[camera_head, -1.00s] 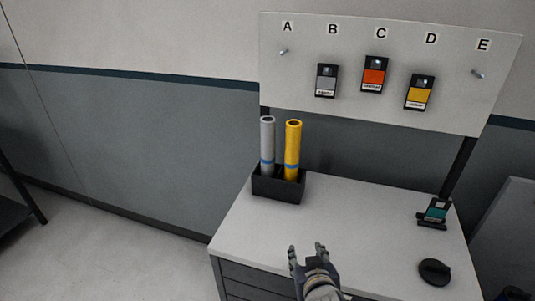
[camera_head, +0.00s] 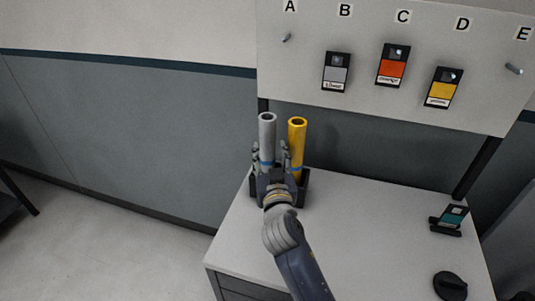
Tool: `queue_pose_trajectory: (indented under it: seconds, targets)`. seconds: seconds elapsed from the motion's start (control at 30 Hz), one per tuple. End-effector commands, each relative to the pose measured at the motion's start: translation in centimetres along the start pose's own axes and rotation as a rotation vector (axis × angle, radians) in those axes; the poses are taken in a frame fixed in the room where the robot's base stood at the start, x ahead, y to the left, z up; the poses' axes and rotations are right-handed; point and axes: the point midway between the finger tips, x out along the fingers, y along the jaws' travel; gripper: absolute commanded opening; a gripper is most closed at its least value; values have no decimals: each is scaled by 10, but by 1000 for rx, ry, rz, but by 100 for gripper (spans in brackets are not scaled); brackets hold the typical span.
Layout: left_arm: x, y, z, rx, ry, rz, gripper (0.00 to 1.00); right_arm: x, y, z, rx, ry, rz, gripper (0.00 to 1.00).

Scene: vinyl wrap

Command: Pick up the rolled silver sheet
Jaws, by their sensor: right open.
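The rolled silver sheet (camera_head: 267,137) stands upright in a black holder (camera_head: 302,190) at the back left of the white table. A rolled yellow sheet (camera_head: 297,139) stands upright beside it on the right. My right gripper (camera_head: 271,160) is open, with one finger on each side of the silver roll. Its right finger lies between the silver and yellow rolls. The gripper hides the lower part of the silver roll and much of the holder. I cannot tell whether the fingers touch the roll. My left gripper is not in view.
A board above the table (camera_head: 340,225) carries silver (camera_head: 336,73), orange (camera_head: 393,67) and yellow (camera_head: 442,89) sample cards. A teal card (camera_head: 453,216) stands on the table's right, with a round black object (camera_head: 450,285) in front. The table's middle is clear.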

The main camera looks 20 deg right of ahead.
Motion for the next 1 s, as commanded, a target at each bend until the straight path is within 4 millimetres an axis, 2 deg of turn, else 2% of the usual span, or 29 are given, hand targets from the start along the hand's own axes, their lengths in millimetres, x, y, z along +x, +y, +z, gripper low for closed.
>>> queue_pose_trajectory:
  seconds: [0.1, 0.2, 0.5, 0.6, 0.93, 0.97, 1.0]
  targets:
    - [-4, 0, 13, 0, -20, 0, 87, 9, 1, -1, -1, -1, 1, 44]
    - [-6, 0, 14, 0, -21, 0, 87, 14, 1, -2, -1, -1, 2, 44]
    - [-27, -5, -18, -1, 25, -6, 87, 48, 0, -9, -2, -2, 2, 44]
    - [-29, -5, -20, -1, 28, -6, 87, 57, 0, -8, -1, -3, 3, 44]
    - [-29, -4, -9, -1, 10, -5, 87, 62, 0, -6, 0, -2, 2, 44]
    - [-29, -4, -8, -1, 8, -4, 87, 62, 0, -6, 0, -2, 2, 42]
    - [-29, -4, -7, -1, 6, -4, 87, 62, 0, -6, 0, -2, 2, 33]
